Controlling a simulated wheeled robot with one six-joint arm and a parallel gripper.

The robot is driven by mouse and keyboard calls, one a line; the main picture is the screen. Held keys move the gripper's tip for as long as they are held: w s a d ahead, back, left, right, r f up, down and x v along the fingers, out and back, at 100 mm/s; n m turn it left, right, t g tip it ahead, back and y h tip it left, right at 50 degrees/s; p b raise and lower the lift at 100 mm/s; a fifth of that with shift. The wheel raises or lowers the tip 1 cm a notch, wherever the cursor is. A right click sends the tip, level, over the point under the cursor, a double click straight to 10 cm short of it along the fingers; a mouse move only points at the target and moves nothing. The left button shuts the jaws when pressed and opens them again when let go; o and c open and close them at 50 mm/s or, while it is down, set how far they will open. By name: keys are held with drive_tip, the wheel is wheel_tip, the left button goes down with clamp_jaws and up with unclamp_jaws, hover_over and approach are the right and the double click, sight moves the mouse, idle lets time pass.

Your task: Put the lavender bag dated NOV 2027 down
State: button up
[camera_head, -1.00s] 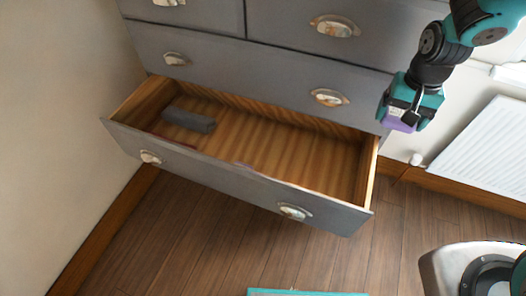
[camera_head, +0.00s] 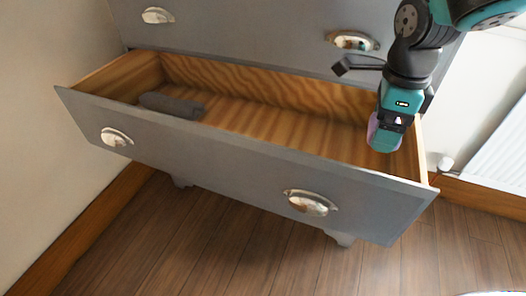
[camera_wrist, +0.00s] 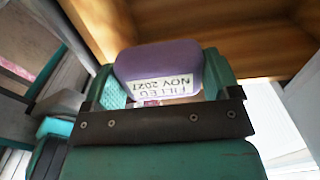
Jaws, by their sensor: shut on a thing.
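My gripper (camera_head: 387,127) is shut on the lavender bag (camera_head: 373,129), a small purple pouch. In the wrist view the bag (camera_wrist: 160,60) sits between the two teal fingers. Its white label shows upside down and reads FILLED NOV 202 and a last digit that looks like 7. The gripper points down at the right end of the open drawer (camera_head: 240,163). The bag appears over or inside the drawer, behind its front panel. I cannot tell whether it touches the drawer floor.
A dark grey rolled cloth (camera_head: 171,105) lies at the left of the drawer. The drawer's wooden floor (camera_head: 290,132) is bare in the middle. The grey dresser (camera_head: 240,30) rises behind. A white radiator (camera_head: 500,150) and wall stand at the right.

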wheel_tip(320, 180, down, 20)
drive_tip(key=b, duration=0.6)
drive_tip(key=shift+f, duration=0.2)
drive_tip(key=o, duration=0.8)
drive_tip(key=shift+c, duration=0.2)
drive_tip(key=shift+r, duration=0.2)
wheel_tip(320, 180, up, 12)
drive_tip(key=p, duration=0.3)
drive_tip(key=shift+p, duration=0.35)
